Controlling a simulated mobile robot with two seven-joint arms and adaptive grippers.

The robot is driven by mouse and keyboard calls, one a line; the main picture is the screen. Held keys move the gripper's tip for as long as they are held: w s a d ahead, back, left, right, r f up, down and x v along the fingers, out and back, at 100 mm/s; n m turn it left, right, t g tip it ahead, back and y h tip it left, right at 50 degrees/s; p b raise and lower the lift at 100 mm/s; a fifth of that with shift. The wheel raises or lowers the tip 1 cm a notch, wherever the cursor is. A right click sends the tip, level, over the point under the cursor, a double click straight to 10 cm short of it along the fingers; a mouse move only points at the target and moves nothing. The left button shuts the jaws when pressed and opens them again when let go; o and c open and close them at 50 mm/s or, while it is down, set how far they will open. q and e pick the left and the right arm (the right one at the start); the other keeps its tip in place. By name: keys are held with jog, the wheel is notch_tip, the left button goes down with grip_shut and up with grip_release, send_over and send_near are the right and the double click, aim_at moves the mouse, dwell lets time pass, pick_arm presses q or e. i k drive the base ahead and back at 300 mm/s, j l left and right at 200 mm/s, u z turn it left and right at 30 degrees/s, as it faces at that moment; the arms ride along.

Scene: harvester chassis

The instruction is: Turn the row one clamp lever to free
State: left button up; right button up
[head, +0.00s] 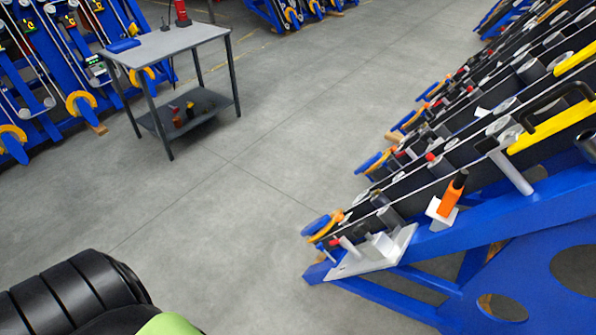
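The blue harvester chassis (470,220) with black row bars fills the right side of the head view. An orange lever with a black tip (452,194) stands tilted on a white bracket on the near row. A lever with a red tip (345,244) lies by a white plate (375,255) at the row's lower end. No label shows, so I cannot tell which of them is the row one clamp lever, nor its setting. Neither of my grippers is in view.
A grey two-shelf table (175,42) stands at the upper left, with a blue item and a red item on top. Blue racks with yellow wheels (80,105) stand along the left. A black handle (555,98) sits on a yellow bar. Open grey floor (240,190) lies between.

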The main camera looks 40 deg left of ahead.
aim_at(337, 242)
jog(key=u, duration=0.75)
